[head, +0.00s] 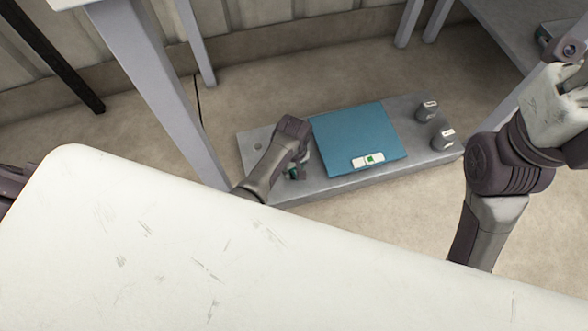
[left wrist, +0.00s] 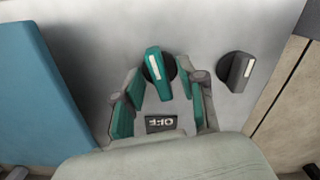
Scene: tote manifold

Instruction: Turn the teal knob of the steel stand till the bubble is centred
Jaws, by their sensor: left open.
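The steel stand (head: 340,187) lies low on the floor, with a blue plate (head: 335,133) on it. A small white level (head: 356,163) with a green window sits at the plate's front edge; the bubble is too small to judge. My left gripper (head: 295,173) is over the stand's left part, beside the plate. In the left wrist view its open fingers (left wrist: 167,82) stand on either side of the teal knob (left wrist: 153,68), which has a white pointer line. Contact cannot be told. An OFF label (left wrist: 161,123) shows between the fingers.
A dark grey knob (left wrist: 237,70) stands right of the teal one in the left wrist view. Two more dark knobs (head: 427,110) (head: 443,136) stand at the stand's right end. A white tabletop (head: 230,250) fills the foreground. A grey table leg (head: 165,90) rises at the left.

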